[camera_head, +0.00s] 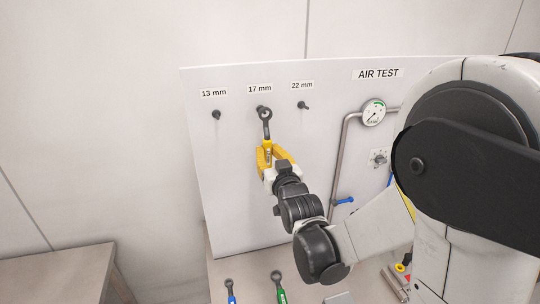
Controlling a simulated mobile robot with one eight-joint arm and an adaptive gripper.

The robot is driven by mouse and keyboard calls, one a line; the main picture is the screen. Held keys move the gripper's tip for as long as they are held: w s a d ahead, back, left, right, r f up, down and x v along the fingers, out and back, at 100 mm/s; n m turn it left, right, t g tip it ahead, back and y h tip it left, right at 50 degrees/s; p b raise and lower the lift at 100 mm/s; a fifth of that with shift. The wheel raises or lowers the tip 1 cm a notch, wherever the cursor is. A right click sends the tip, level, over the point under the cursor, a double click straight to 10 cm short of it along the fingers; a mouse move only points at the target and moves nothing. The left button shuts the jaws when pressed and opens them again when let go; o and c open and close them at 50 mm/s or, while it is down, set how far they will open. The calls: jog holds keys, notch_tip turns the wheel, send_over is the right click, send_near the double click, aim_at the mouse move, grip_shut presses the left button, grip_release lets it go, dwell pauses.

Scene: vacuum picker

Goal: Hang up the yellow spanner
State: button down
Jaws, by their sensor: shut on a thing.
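The yellow spanner (266,128) is upright in front of the white board, with its dark ring end at the top by the peg under the "17 mm" label (260,88). I cannot tell whether the ring is around the peg or just in front of it. My gripper (267,154), with yellow fingers, is shut on the spanner's handle below the ring. The fingers hide most of the handle.
Free pegs stand under "13 mm" (216,114) and "22 mm" (303,105). A gauge (373,112), a pipe and a blue-handled valve (344,201) are at the board's right. A blue spanner (231,291) and a green spanner (279,288) lie below.

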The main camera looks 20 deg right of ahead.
jog(key=shift+w+f+b, duration=0.1)
jog(key=shift+w+b, duration=0.4)
jog(key=shift+w, duration=1.05)
jog(key=shift+w+f+b, duration=0.2)
jog(key=shift+f+b, duration=0.05)
jog(key=shift+b, duration=0.1)
jog(key=c, duration=1.3)
grip_release()
jog(key=shift+s, duration=3.05)
